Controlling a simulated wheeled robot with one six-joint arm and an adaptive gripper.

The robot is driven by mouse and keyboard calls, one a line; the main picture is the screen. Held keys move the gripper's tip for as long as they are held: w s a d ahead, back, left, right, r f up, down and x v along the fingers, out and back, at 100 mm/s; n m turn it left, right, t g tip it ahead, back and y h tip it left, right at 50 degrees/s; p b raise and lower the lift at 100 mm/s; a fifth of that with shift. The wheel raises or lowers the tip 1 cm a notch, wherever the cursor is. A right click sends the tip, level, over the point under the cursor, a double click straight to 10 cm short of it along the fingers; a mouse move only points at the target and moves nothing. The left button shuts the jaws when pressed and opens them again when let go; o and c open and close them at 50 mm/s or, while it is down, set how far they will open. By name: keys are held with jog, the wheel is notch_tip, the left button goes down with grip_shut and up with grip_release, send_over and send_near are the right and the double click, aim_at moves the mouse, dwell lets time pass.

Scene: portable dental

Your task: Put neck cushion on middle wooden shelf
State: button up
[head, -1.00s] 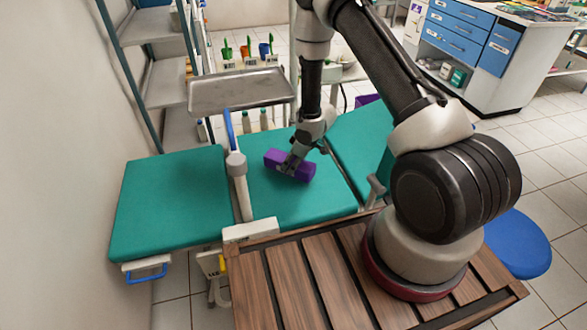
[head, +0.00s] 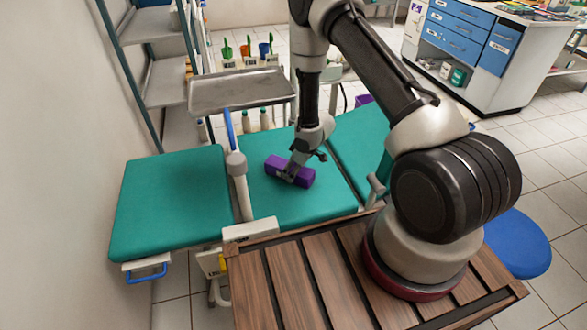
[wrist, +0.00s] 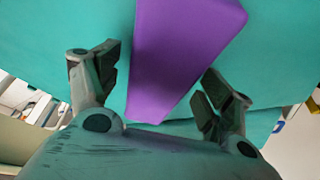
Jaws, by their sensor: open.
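The neck cushion (head: 290,170) is a purple block lying on the middle green pad of the dental chair. My gripper (head: 289,174) is down over it in the head view. In the wrist view the cushion (wrist: 180,60) lies between the two open fingers of my gripper (wrist: 163,90), with a gap visible on each side. The brown slatted wooden surface (head: 330,275) is under my arm's base. I cannot tell from these views which surface is the middle wooden shelf.
A metal tray (head: 240,90) stands behind the chair, and a blue-and-white chair arm (head: 237,165) rises left of the cushion. A grey shelf rack (head: 155,55) is at the back left. A blue stool (head: 517,245) and a drawer cabinet (head: 470,45) are at the right.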

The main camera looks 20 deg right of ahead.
jog(key=s+d+r+m+t+h, duration=0.15)
jog(key=d+r, duration=0.35)
jog(key=r, duration=0.7)
jog(key=s+d+r+m+h, duration=0.1)
jog(key=s+d+r, duration=0.25)
jog(key=r, duration=0.95)
jog(key=s+d+r+m+h, duration=0.2)
jog(key=d+r, duration=0.3)
jog(key=r, duration=0.7)
jog(key=s+d+r+m, duration=0.2)
jog(key=s+r+m, duration=0.1)
jog(key=s+r, duration=0.8)
jog(key=s+a+r, duration=0.1)
jog(key=s+r, duration=0.1)
jog(key=s, duration=0.5)
jog(key=s+a+r+m+y, duration=0.1)
jog(key=s, duration=0.6)
jog(key=shift+s+r, duration=0.3)
jog(key=shift+r, duration=0.05)
jog(key=shift+o, duration=0.4)
jog(key=shift+d+m+g, duration=0.15)
jog(key=shift+m+g, duration=0.1)
